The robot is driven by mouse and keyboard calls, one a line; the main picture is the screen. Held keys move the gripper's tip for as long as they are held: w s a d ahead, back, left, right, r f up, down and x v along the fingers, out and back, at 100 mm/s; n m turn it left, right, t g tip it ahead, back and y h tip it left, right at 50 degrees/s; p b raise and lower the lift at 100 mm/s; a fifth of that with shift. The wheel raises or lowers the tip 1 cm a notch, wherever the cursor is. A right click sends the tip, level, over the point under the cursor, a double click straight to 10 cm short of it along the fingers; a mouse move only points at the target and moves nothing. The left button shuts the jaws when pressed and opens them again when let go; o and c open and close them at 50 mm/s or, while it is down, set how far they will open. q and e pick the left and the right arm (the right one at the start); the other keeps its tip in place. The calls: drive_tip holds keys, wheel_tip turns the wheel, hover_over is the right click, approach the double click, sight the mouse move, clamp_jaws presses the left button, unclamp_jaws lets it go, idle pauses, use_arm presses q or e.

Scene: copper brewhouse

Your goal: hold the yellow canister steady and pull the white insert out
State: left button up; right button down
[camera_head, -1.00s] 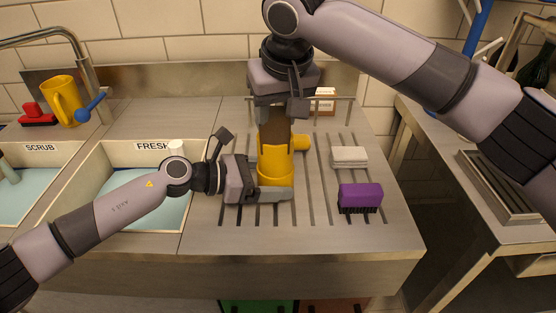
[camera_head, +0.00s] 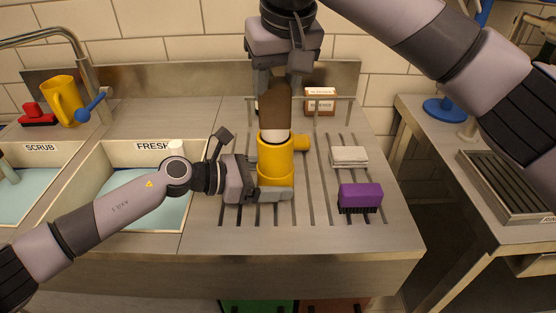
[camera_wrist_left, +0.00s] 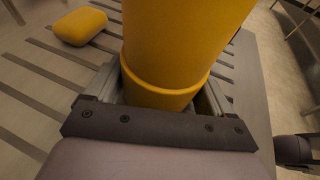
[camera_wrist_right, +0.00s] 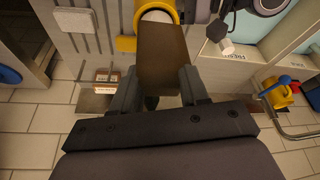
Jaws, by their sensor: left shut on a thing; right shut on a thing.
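The yellow canister (camera_head: 275,165) stands upright on the grooved drainboard. My left gripper (camera_head: 268,193) is shut around its lower part; the left wrist view shows the canister (camera_wrist_left: 175,50) between the fingers (camera_wrist_left: 160,100). The insert has a brown upper part (camera_head: 274,106) and a white lower part (camera_head: 275,136) that shows just above the canister's rim. My right gripper (camera_head: 276,80) is above, shut on the brown part, which also shows in the right wrist view (camera_wrist_right: 162,60). The insert's lower end is hidden inside the canister.
A folded white cloth (camera_head: 349,156) and a purple brush (camera_head: 360,197) lie to the right on the drainboard. A small box (camera_head: 320,101) stands behind a low rail. The FRESH basin (camera_head: 150,205) is to the left. A yellow mug (camera_head: 64,100) stands at the back left.

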drive_tip(key=shift+r, duration=1.65)
use_arm(q)
drive_tip(key=o, duration=1)
drive_tip(key=v, duration=1.2)
drive_tip(key=shift+s, duration=0.1)
